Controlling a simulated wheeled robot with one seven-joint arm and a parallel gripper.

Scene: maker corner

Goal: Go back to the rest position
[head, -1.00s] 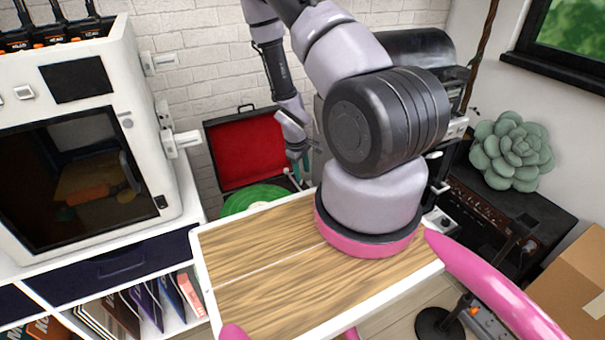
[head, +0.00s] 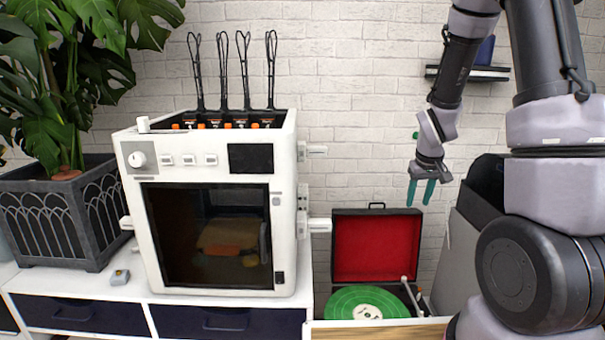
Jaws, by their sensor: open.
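My gripper (head: 421,192) hangs in the air in the head view, right of the middle, with its two teal fingers pointing down. The fingers stand apart with a gap between them, and nothing shows between them. The gripper is in front of the brick wall, above and to the right of the open record player's red-lined lid (head: 375,247). My arm runs up from the gripper to the top edge and comes down again along the right side of the picture.
A white 3D printer (head: 212,290) stands on a white cabinet (head: 300,322) left of the record player, which bears a green record (head: 365,303). A potted plant (head: 60,215) stands far left. A small wall shelf (head: 470,72) is right of my forearm. Brick wall fills the upper middle.

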